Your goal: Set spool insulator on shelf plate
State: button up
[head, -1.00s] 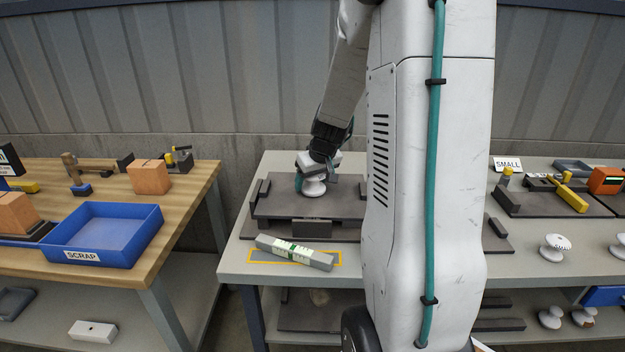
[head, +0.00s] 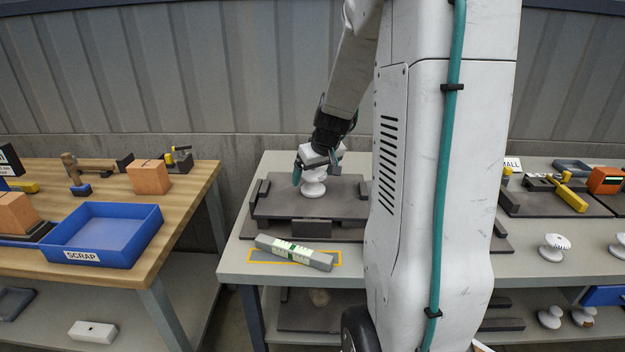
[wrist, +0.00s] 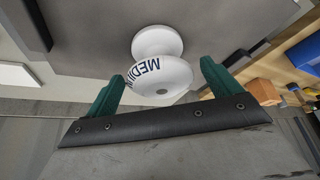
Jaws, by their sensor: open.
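A white spool insulator (head: 313,188) stands upright on a raised dark grey plate (head: 270,208) on the middle table. In the wrist view the insulator (wrist: 160,72) shows "MEDIUM" lettering, partly cut off by its curve, and its base rests on the grey plate (wrist: 90,30). My gripper (head: 316,171) is open at the top of the insulator. In the wrist view the teal fingers of my gripper (wrist: 160,86) stand apart on either side of the insulator's head, with visible gaps. Another dark plate (head: 296,318) lies on the shelf below; I cannot tell which plate the task names.
A grey block with a green label (head: 294,252) lies in a yellow outline at the table's front. A blue SCRAP tray (head: 105,235) is on the wooden bench at left. More white insulators (head: 553,247) stand at right. My arm column hides the table's right part.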

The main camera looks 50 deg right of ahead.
jog(key=v, duration=0.9)
jog(key=s+a+r+n+g+y, duration=0.1)
jog(key=s+a+r, duration=0.15)
jog(key=a, duration=0.65)
jog(key=s+a+r+n+y, duration=0.1)
jog(key=s+a, duration=0.2)
jog(key=a, duration=0.5)
jog(key=s+a+n+g, duration=0.1)
jog(key=s+a+g, duration=0.1)
jog(key=s+a, duration=0.8)
jog(key=s, duration=0.4)
jog(key=shift+s+a+f+h, duration=0.2)
jog(key=shift+s+a+h, duration=0.05)
jog(key=shift+h, duration=0.05)
